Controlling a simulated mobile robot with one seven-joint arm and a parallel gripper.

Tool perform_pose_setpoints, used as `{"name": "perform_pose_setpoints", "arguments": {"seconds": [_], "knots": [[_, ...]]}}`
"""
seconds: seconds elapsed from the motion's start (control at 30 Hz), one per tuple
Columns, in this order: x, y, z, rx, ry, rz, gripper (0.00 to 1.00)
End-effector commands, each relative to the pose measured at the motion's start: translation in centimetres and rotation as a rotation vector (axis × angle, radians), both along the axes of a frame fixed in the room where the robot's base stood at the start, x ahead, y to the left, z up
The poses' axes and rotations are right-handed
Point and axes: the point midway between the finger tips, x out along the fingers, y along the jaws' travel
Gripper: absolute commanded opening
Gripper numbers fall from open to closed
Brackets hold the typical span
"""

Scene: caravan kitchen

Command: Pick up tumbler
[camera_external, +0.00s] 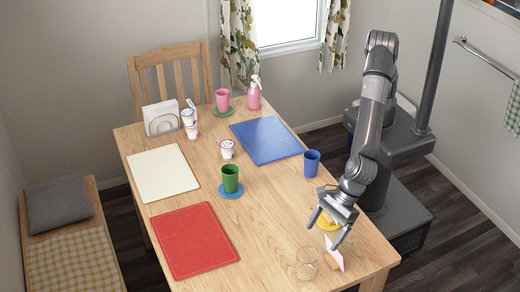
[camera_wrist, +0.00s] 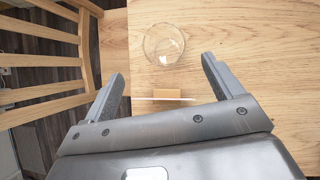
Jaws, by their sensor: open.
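A clear glass tumbler (camera_external: 307,264) stands near the front edge of the wooden table. It also shows in the wrist view (camera_wrist: 164,45), at the top middle, seen from above and apart from the fingers. My gripper (camera_external: 326,233) is open and empty above the table's right side, up and to the right of the glass in the external view. In the wrist view my gripper (camera_wrist: 163,72) has its fingers spread wide. Coloured cups also stand on the table: a blue cup (camera_external: 311,163), a green cup (camera_external: 230,179) and a pink cup (camera_external: 222,100).
A wooden block holding a white card (camera_external: 333,254) stands close to the glass, and it shows between my fingers in the wrist view (camera_wrist: 160,96). A red mat (camera_external: 194,240) lies left of the glass.

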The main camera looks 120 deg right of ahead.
Motion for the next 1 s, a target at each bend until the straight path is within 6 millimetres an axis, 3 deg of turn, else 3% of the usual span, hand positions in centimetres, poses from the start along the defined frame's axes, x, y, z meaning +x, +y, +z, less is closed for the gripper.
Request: {"name": "perform_pose_setpoints", "arguments": {"seconds": [0.2, 0.47, 0.7, 1.0], "knots": [[1.8, 0.2, -2.9, -0.001, 0.002, -0.003, 0.86], [2.8, 0.3, -4.6, -0.001, 0.002, -0.004, 0.86], [4.5, 0.3, -7.7, -0.001, 0.002, -0.004, 0.86], [5.2, 0.4, -8.7, 0.002, 0.001, -0.005, 0.86]]}}
